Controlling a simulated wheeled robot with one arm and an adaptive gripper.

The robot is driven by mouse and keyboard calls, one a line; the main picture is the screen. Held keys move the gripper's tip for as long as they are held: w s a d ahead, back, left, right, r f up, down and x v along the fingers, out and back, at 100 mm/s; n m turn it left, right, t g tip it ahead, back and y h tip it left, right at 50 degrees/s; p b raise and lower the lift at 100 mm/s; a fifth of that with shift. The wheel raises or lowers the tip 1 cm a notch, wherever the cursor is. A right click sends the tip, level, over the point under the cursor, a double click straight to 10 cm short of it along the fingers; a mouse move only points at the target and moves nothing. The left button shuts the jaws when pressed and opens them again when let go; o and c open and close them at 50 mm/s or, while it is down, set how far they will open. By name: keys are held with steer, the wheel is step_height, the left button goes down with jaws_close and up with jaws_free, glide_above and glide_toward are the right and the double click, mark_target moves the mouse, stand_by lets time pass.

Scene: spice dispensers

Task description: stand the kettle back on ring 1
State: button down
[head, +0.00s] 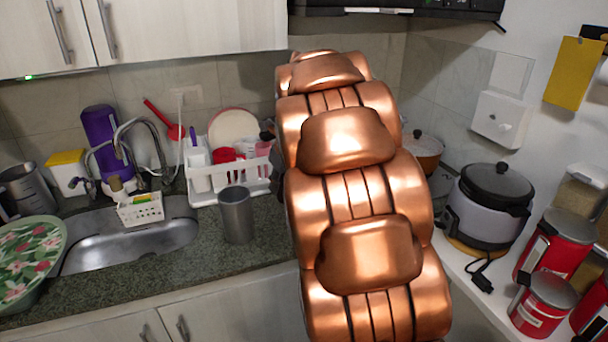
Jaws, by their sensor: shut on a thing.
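I cannot make out the kettle or ring 1 in the head view. My gripper is not in view either, so its hold does not show. My large copper-coloured segmented arm fills the middle of the picture and hides the counter behind it. A pot with a glass lid (424,147) shows partly just right of the arm, at the back.
A sink (130,246), a grey metal cup (236,215) and a white dish rack (228,176) are on the left counter. On the right shelf are a cooker with a dark lid (488,208) and several red canisters (546,300).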

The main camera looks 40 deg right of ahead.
steer(key=w+d+p, duration=0.1)
steer(key=w+d, duration=0.1)
steer(key=d, duration=0.2)
steer(key=w+d+p, duration=0.1)
steer(key=w+d, duration=0.1)
steer(key=d, duration=0.1)
steer(key=w+d+f+p, duration=0.1)
steer(key=d, duration=0.3)
steer(key=shift+w+d, duration=0.3)
steer(key=shift+w, duration=0.1)
steer(key=shift+f+p, duration=0.8)
steer(key=shift+f, duration=1)
steer(key=shift+f+p, duration=0.3)
steer(key=shift+f, duration=0.3)
steer(key=c, duration=1.1)
jaws_free()
steer(key=shift+o, duration=0.2)
steer(key=shift+r, duration=0.1)
steer(key=shift+r+b, duration=0.25)
steer(key=shift+b, duration=0.05)
steer(key=b+v, duration=0.3)
steer(key=v, duration=0.9)
steer(key=shift+r, duration=0.3)
